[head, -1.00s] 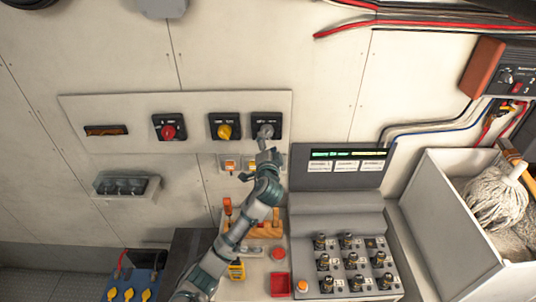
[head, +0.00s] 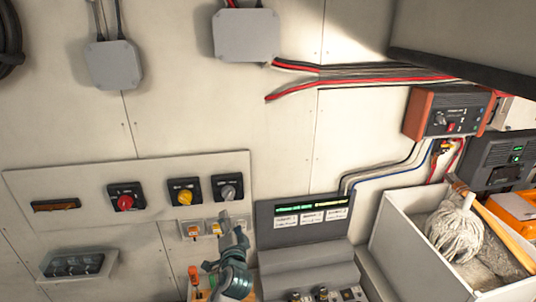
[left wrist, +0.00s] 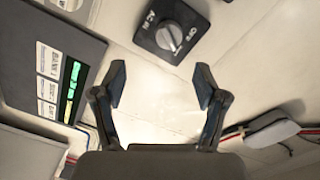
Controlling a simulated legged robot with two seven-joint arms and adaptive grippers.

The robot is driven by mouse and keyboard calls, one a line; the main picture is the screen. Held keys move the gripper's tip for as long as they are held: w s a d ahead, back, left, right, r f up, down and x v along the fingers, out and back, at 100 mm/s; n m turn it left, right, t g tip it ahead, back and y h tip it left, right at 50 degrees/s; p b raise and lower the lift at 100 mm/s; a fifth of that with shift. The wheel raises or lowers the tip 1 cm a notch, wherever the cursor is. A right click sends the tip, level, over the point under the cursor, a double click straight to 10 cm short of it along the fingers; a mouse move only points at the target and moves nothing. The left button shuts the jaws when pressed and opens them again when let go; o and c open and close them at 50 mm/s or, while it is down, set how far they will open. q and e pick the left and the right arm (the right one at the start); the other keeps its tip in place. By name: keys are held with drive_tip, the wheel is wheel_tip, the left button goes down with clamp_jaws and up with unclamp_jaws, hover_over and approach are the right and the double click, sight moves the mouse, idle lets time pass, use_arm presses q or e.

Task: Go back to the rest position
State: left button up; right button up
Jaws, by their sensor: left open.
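My left gripper (head: 226,220) is in front of the wall panel, just below the grey rotary switch (head: 228,188). In the left wrist view my left gripper (left wrist: 160,85) has its two fingers spread wide with nothing between them. The grey switch (left wrist: 172,38) shows there beyond the fingertips, on a black square plate, apart from the gripper. My left arm (head: 236,272) comes up from the bottom of the head view. My right gripper is in neither view.
A red knob (head: 125,202) and a yellow knob (head: 185,197) sit left of the grey switch. A console with a lit display (head: 312,208) stands right of my arm. A pale bin (head: 400,232) holding a mop (head: 455,232) is further right. Cables (head: 350,82) run along the wall.

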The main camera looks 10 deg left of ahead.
use_arm(q)
drive_tip(key=s+a+f+n+g+h, duration=0.1)
drive_tip(key=s+f+g, duration=0.1)
drive_tip(key=s+f, duration=0.5)
drive_tip(key=s+f+n+g+h, duration=0.1)
drive_tip(key=s+f+g, duration=0.25)
drive_tip(key=f, duration=0.65)
drive_tip(key=s+a+f+n+g+h, duration=0.1)
drive_tip(key=s+f+g, duration=0.1)
drive_tip(key=s+f, duration=0.5)
drive_tip(key=s+f+n+g+h, duration=0.1)
drive_tip(key=s+f+g, duration=0.1)
drive_tip(key=s+f, duration=0.45)
drive_tip(key=s+a+f+n+g, duration=0.1)
drive_tip(key=s+f+n+g, duration=0.15)
drive_tip(key=s, duration=0.65)
drive_tip(key=s+f+g+h, duration=0.1)
drive_tip(key=s+f+g, duration=0.1)
drive_tip(key=s+f, duration=0.45)
drive_tip(key=s+f+g+b, duration=0.1)
drive_tip(key=s+f+b, duration=0.2)
drive_tip(key=f, duration=1.3)
drive_tip(key=s+f+b, duration=0.2)
drive_tip(key=f+b, duration=0.1)
drive_tip(key=f, duration=1.3)
drive_tip(key=s+a+f+g+b, duration=0.1)
drive_tip(key=s+a+f+b, duration=0.2)
drive_tip(key=s+f, duration=1.3)
drive_tip(key=shift+s+f, duration=0.15)
drive_tip(key=shift+f, duration=0.4)
